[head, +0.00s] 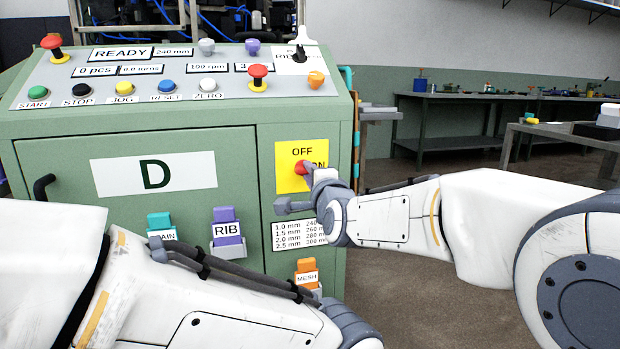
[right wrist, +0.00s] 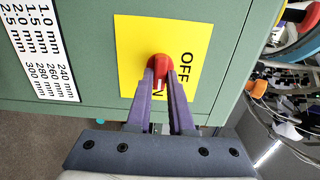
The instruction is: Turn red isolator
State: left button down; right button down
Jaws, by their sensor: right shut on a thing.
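The red isolator (head: 300,167) is a red knob on a yellow plate (head: 288,183) on the front of the green cabinet. The plate reads OFF above and ON below. My right gripper (head: 308,170) is at the knob. In the right wrist view its two purple fingers (right wrist: 160,80) are closed around the red knob (right wrist: 158,67), one on each side. A short white mark shows on the knob; in the head view the fingers partly hide it. My left arm crosses the lower left of the head view, but its gripper is not seen.
A control panel with buttons and two red mushroom knobs (head: 258,72) tops the cabinet. Purple RIB (head: 225,225), teal (head: 160,222) and orange MESH (head: 306,268) tagged pieces sit low on the front. A black handle (head: 42,187) sticks out at left. Benches (head: 450,96) stand behind, with open floor between.

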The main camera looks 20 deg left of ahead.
dwell(0.4)
jog(key=c, duration=0.8)
grip_release()
jog(key=p+v, duration=0.2)
jog(key=v, duration=0.8)
jog(key=shift+d, duration=0.25)
jog(key=shift+s, duration=0.15)
